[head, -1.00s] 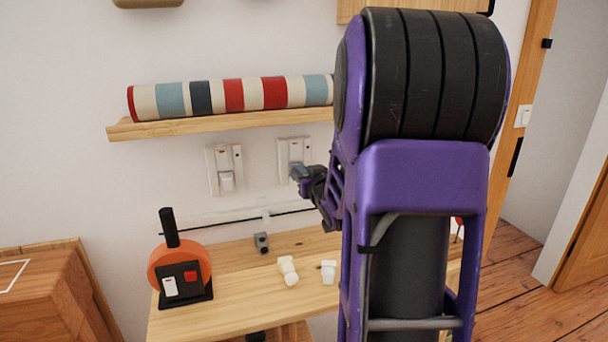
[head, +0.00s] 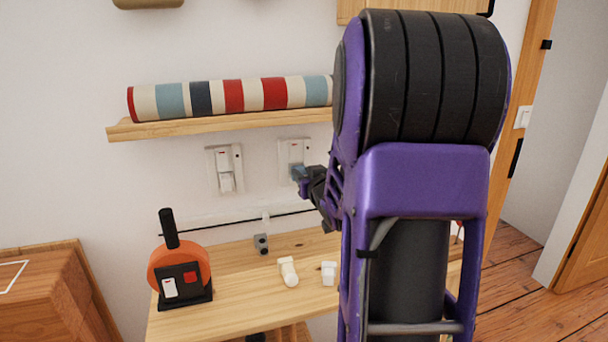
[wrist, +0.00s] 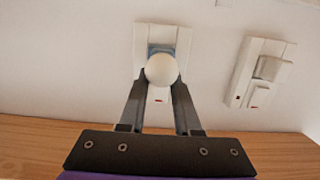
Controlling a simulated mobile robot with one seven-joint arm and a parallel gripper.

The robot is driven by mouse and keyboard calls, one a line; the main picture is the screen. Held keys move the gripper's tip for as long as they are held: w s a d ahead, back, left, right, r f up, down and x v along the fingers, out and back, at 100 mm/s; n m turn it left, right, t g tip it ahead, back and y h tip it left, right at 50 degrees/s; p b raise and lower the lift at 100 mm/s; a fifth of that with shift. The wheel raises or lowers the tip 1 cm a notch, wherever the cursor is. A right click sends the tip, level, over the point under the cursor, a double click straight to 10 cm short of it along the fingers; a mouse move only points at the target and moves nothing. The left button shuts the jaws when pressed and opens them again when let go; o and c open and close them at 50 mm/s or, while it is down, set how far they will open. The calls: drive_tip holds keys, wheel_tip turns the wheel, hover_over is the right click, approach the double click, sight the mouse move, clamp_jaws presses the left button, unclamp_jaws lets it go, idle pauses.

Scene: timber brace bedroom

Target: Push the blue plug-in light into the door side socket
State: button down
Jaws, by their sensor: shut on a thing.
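The door side socket (head: 291,150) is the right one of two white wall sockets under the shelf, the one nearer the door. The blue plug-in light (head: 298,172) is at the lower part of its face. In the wrist view, the light's blue body (wrist: 159,48) lies against the socket plate (wrist: 145,40), with a pale round globe (wrist: 161,70) towards me. My gripper (wrist: 161,82) is shut on the light, one finger on each side. In the head view, my gripper (head: 307,178) is partly hidden by my arm. I cannot tell how deep the plug sits.
The other socket (head: 237,160) holds a white plug-in piece (head: 226,181). Above is a shelf (head: 200,127) with a striped roll (head: 233,96). On the bench (head: 240,295) below are an orange cable reel (head: 170,265), white plug-in pieces (head: 288,271) (head: 328,273) and a grey piece (head: 261,243).

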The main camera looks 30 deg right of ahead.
drive_tip(key=shift+r+x, duration=0.2)
drive_tip(key=shift+x, duration=1.15)
drive_tip(key=c, duration=0.5)
unclamp_jaws()
drive_tip(key=shift+s, duration=0.15)
